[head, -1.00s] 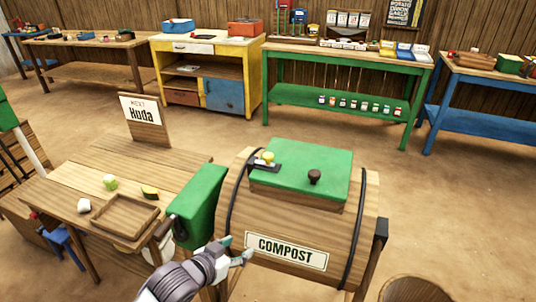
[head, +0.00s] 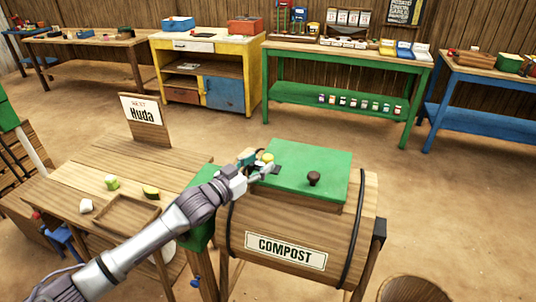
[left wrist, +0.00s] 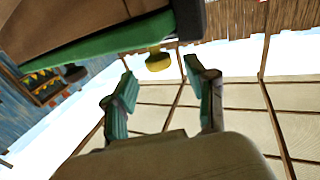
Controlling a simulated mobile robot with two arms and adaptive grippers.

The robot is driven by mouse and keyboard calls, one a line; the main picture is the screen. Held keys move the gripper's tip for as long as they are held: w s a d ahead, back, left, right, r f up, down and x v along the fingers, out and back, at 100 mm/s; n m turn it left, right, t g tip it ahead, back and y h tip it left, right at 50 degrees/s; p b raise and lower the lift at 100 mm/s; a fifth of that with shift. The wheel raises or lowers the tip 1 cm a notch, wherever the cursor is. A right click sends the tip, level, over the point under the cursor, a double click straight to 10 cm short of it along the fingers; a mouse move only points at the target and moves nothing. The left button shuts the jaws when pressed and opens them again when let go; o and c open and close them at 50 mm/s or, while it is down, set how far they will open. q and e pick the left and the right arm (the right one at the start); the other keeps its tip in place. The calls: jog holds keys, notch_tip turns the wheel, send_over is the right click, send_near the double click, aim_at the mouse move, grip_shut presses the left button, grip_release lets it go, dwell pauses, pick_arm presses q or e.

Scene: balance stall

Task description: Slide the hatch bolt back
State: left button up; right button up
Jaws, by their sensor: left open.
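The compost barrel (head: 335,232) has a green hatch (head: 320,160) on top, with a dark knob (head: 313,179). The hatch bolt's yellow knob (head: 267,158) stands at the hatch's left end, by a dark plate (head: 277,169) partly hidden by my gripper. My left gripper (head: 256,168) is open at this yellow knob. In the left wrist view the yellow knob (left wrist: 159,61) shows in the gap between the open teal fingertips (left wrist: 160,74); contact cannot be told. The green hatch edge (left wrist: 105,38) is above them. My right gripper is not in view.
Left of the barrel, a wooden table (head: 75,176) holds a tray (head: 106,222), small food pieces and a "Huda" sign (head: 142,112). A green box part lies behind my left arm. Workbenches line the back wall, with bare floor before them.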

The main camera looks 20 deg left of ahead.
aim_at(265, 159)
pick_arm(q)
jog(key=shift+x, duration=2.15)
jog(key=shift+c, duration=0.3)
grip_shut()
